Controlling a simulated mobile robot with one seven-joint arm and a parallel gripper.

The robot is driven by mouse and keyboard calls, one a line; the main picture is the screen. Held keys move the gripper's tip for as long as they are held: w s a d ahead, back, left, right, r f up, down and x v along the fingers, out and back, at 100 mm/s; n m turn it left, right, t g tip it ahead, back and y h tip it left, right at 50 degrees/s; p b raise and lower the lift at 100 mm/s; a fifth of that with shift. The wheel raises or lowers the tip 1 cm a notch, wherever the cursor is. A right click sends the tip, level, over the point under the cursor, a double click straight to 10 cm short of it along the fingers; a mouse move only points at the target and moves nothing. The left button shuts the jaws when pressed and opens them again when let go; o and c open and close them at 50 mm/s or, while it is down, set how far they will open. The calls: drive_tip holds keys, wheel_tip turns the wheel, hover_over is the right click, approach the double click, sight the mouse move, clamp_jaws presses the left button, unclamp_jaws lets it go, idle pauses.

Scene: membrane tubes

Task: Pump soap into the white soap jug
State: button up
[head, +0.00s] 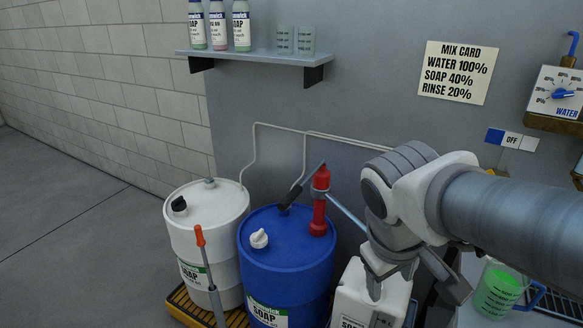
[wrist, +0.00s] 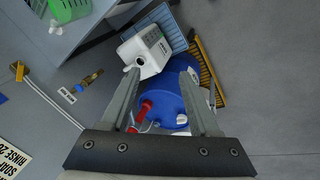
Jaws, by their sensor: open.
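The white soap jug (head: 352,297) stands at the right of the blue soap drum (head: 275,270), its label partly cut off by the frame. A red pump (head: 319,200) rises from the drum top. Its lever has a dark grip (head: 287,199), and a thin grey spout (head: 345,210) slopes right toward the jug. My gripper (head: 412,288) is open and empty, in front of the jug and covering part of it. In the wrist view its fingers (wrist: 161,72) frame the jug and blue drum.
A white drum (head: 202,225) stands left of the blue one, with an orange-handled tool (head: 204,262) before it. A yellow pallet (head: 183,302) lies beneath. A green measuring cup (head: 497,292) stands at the right. A shelf (head: 255,59) holds bottles. The left floor is clear.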

drive_tip(key=w+f+n+h+b, duration=0.2)
drive_tip(key=w+f+n+h, duration=0.3)
drive_tip(key=w+n, duration=0.15)
drive_tip(key=n+t+h+b, duration=0.2)
drive_tip(key=n+t+b, duration=0.1)
drive_tip(key=n+t, duration=1.2)
approach(289, 199)
drive_tip(key=w+d, duration=0.1)
drive_tip(key=w, duration=0.2)
drive_tip(key=w+d+n+g, duration=0.1)
drive_tip(key=w+d, duration=0.1)
drive_tip(key=w, duration=0.1)
drive_tip(key=w+d+r+n+g, duration=0.1)
drive_tip(key=w, duration=0.3)
drive_tip(key=shift+d, duration=0.25)
clamp_jaws()
